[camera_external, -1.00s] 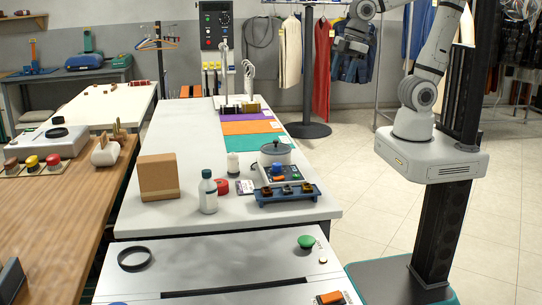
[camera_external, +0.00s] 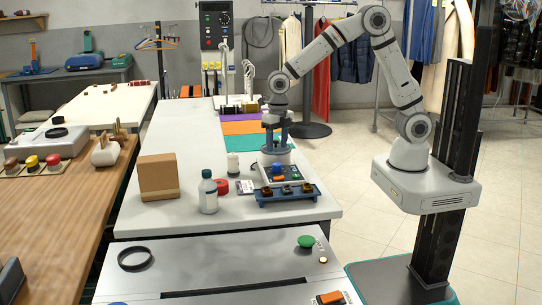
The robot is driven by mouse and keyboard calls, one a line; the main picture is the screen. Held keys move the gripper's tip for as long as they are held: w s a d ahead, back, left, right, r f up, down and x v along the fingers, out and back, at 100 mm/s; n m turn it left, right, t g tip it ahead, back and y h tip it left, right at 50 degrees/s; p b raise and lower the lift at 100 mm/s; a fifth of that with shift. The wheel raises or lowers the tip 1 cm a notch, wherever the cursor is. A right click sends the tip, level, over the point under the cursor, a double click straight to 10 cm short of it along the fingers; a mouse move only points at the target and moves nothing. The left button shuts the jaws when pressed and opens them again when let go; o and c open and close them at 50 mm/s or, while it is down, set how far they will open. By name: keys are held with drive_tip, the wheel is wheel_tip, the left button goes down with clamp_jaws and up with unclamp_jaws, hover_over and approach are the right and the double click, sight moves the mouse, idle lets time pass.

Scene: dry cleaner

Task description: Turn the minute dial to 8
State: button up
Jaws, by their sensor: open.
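My gripper (camera_external: 275,141) is open and points down over a grey round pot-like thing (camera_external: 268,158) on the white table. Its fingers hide most of that thing's top, and I cannot tell whether they touch it. Just in front of it is a small dark box with a green panel (camera_external: 268,174) and a blue knob (camera_external: 277,168). A black dial (camera_external: 225,19) shows on the dark control panel at the back. No lettering is readable, so I cannot tell which is the minute dial or where it is set.
A blue tray (camera_external: 284,199) with several dark pieces stands at the table's front right. The table's left rear is clear.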

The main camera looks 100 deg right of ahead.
sight(277, 164)
wheel_tip(277, 164, down, 7)
drive_tip(key=shift+a+f, duration=0.1)
drive_tip(key=shift+f, duration=0.1)
idle(0.3)
drive_tip(key=shift+c, duration=0.3)
drive_tip(key=c, duration=0.9)
